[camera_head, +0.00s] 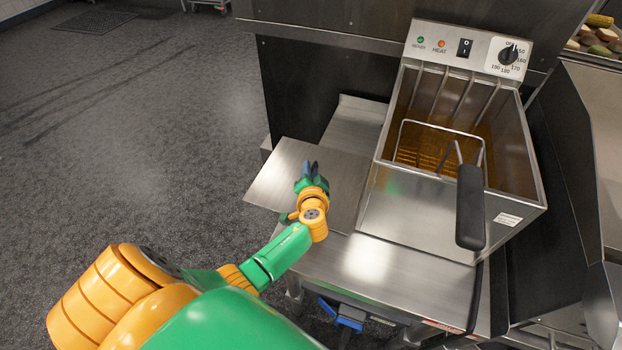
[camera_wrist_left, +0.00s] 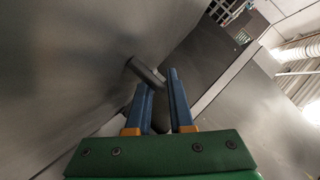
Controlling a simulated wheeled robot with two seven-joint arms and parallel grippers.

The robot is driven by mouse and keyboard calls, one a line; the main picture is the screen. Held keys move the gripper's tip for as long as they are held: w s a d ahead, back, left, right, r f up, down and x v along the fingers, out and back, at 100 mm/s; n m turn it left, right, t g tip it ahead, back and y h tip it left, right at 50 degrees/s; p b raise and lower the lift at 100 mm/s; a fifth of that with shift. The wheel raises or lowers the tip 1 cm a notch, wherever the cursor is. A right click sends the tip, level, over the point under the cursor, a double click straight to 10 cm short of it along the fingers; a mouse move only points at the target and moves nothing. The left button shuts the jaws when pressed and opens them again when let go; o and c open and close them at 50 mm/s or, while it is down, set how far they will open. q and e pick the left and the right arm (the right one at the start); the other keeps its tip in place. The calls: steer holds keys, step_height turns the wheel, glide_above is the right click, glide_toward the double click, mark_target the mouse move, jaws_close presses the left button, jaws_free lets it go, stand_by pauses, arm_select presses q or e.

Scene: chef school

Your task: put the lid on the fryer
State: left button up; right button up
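The fryer (camera_head: 430,222) is a steel box at the right of the head view, its top open over amber oil. A wire basket (camera_head: 402,140) with a black handle (camera_head: 470,205) sits in it. A flat steel plate that looks like the lid (camera_head: 268,185) is left of the fryer, its left corner sticking out past the counter. My left gripper (camera_head: 311,168) is over this plate. In the left wrist view, a dark bar like a handle (camera_wrist_left: 145,72) is at the blue fingers of my left gripper (camera_wrist_left: 160,92). Their grip on it is unclear. My right gripper is out of view.
The steel counter (camera_head: 390,275) runs in front of the fryer. A dark panel (camera_head: 545,190) stands close on the fryer's right. A tray of food (camera_head: 600,38) is at the far right corner. Open grey floor (camera_head: 130,140) lies to the left.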

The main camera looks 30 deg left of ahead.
arm_select(q)
steer(key=shift+s+r, duration=0.1)
jaws_close()
steer(key=shift+d, duration=0.1)
stand_by(1.1)
